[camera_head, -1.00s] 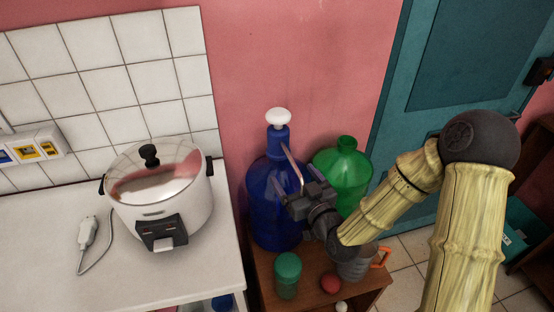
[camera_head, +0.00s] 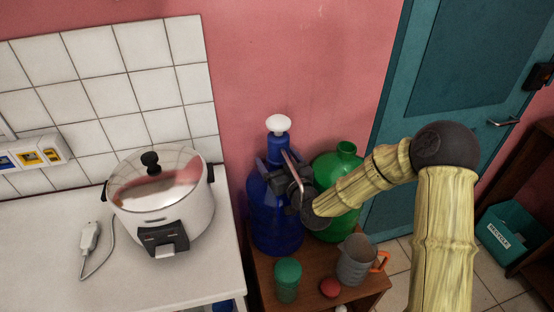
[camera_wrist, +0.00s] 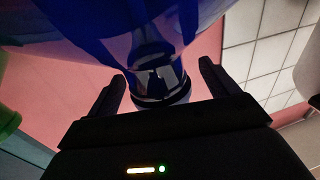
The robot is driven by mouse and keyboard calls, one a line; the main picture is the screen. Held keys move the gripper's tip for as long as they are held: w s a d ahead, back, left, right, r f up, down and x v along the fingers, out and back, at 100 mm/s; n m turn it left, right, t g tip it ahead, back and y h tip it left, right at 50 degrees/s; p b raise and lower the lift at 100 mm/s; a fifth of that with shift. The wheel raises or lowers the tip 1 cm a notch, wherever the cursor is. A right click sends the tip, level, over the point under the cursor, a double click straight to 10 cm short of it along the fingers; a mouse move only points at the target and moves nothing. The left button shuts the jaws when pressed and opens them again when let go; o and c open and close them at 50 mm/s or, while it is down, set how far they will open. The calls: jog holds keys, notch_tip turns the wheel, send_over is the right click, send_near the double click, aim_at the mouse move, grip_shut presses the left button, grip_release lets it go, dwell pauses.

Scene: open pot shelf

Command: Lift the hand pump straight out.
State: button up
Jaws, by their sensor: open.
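The hand pump (camera_head: 278,144) has a white knob on top, a blue body and a thin metal spout. It stands upright in the neck of a large blue bottle (camera_head: 272,222) on a brown wooden stand. My gripper (camera_head: 280,172) is at the neck, below the knob, and partly hides the bottle's shoulder. In the wrist view my gripper (camera_wrist: 162,84) is open, with one finger on each side of the dark neck part (camera_wrist: 160,80). Gaps show beside it, so I see no grip. The pump's lower part is hidden inside the bottle.
A green bottle (camera_head: 342,205) stands close on the right, behind my arm. A green jar (camera_head: 288,280), a red ball (camera_head: 330,288) and a grey jug (camera_head: 357,262) are in front. A white counter (camera_head: 60,255) with a rice cooker (camera_head: 165,205) is left. Space above the knob is clear.

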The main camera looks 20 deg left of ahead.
jog(key=c, duration=1.3)
jog(key=shift+r+p, duration=0.15)
jog(key=shift+p, duration=0.25)
jog(key=p, duration=0.4)
jog(key=shift+r, duration=0.2)
jog(key=shift+f+p, duration=0.1)
jog(key=shift+p, duration=1)
jog(key=shift+f+p, duration=0.3)
jog(key=shift+p, duration=0.1)
